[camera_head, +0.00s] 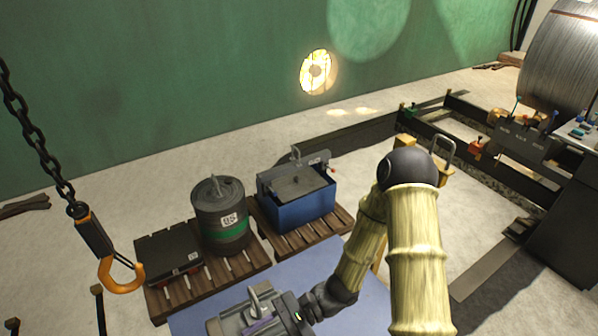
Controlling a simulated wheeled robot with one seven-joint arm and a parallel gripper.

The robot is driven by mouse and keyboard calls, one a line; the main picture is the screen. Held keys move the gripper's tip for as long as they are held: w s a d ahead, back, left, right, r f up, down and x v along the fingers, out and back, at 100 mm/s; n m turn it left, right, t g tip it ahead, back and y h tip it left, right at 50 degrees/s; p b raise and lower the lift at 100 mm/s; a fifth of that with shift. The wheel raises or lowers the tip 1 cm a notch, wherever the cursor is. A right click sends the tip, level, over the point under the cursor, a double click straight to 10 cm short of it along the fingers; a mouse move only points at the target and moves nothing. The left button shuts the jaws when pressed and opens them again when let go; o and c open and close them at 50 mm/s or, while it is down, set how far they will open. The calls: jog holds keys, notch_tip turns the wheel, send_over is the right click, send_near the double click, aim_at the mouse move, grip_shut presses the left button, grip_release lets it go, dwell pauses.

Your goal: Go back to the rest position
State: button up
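My arm, with its bamboo-like links, reaches down from the right of the picture to a dark wrist. My gripper (292,314) is at the bottom edge, right beside a grey boxy object (235,320) with a pale handle on top. Whether the gripper touches or holds that object cannot be told; its fingers are hidden or cut off. The grey object is at the near part of a blue-grey flat surface (315,262).
Behind stand a dark flat box (168,255), a drum with a green band (221,222) and a blue bin (300,208) on wooden pallets (215,273). An orange hook (120,280) hangs on a chain at left. Machinery with a large metal roll (562,60) fills the right.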

jog(key=w+d+r+n+t+h, duration=0.2)
jog(key=d+r+t+h, duration=0.1)
jog(key=d+h, duration=0.2)
jog(key=w+d+r+n+t+h, duration=0.3)
jog(key=d+t+h, duration=0.1)
jog(key=d, duration=0.6)
jog(key=w+d+r+n+t+h, duration=0.2)
jog(key=d+h, duration=0.3)
jog(key=d, duration=0.3)
jog(key=shift+w+d+r+t+h, duration=0.15)
jog(key=shift+r+t+h, duration=0.15)
jog(key=shift+r+t, duration=0.55)
